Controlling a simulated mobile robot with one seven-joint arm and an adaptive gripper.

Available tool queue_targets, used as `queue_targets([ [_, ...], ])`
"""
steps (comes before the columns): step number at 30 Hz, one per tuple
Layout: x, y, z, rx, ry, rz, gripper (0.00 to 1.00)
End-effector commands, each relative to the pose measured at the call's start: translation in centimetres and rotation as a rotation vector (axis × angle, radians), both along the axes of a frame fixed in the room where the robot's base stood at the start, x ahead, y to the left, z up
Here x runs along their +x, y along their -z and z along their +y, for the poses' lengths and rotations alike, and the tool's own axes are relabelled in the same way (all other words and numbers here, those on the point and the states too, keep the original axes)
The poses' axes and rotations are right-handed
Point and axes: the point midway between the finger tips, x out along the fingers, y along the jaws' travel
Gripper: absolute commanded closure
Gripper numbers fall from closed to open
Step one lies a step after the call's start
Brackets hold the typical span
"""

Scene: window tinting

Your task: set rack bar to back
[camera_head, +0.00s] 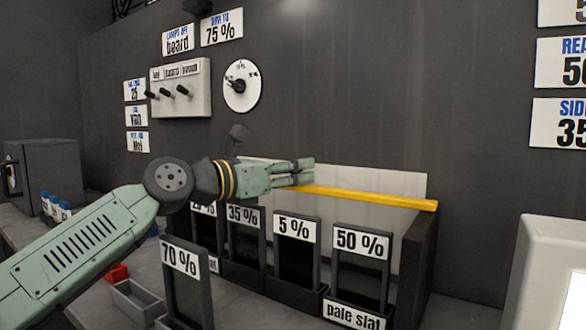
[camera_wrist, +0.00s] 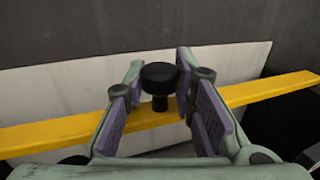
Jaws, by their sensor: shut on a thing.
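The rack bar (camera_head: 375,197) is a long yellow bar lying across the top of the sample rack (camera_head: 418,255), in front of its pale back panel. In the wrist view the bar (camera_wrist: 60,134) runs left to right, with a black knob (camera_wrist: 160,76) standing up from it. My gripper (camera_head: 300,173) is at the left part of the visible bar, with its fingers either side of the knob, shut on it. The bar's left end is hidden behind my gripper in the head view.
Sample frames marked 35 % (camera_head: 243,214), 5 % (camera_head: 293,230) and 50 % (camera_head: 358,241) stand in the rack below the bar. A 70 % frame (camera_head: 180,260) stands nearer. A grey tray (camera_head: 137,300) lies on the counter. A white block (camera_head: 545,275) is at right.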

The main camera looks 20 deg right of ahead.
Motion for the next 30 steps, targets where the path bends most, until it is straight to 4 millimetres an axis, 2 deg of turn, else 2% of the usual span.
queue_targets([
  [4, 0.59, -0.05, -1.16, -0.001, 0.003, 0.002, 1.0],
  [12, 0.73, -0.09, -1.19, -0.002, 0.0, 0.0, 1.0],
  [13, 0.74, -0.1, -1.18, -0.002, 0.0, 0.0, 0.75],
  [22, 0.66, -0.03, -1.19, 0.0, 0.002, 0.0, 0.55],
  [30, 0.62, 0.06, -1.15, 0.002, 0.002, 0.001, 0.55],
])
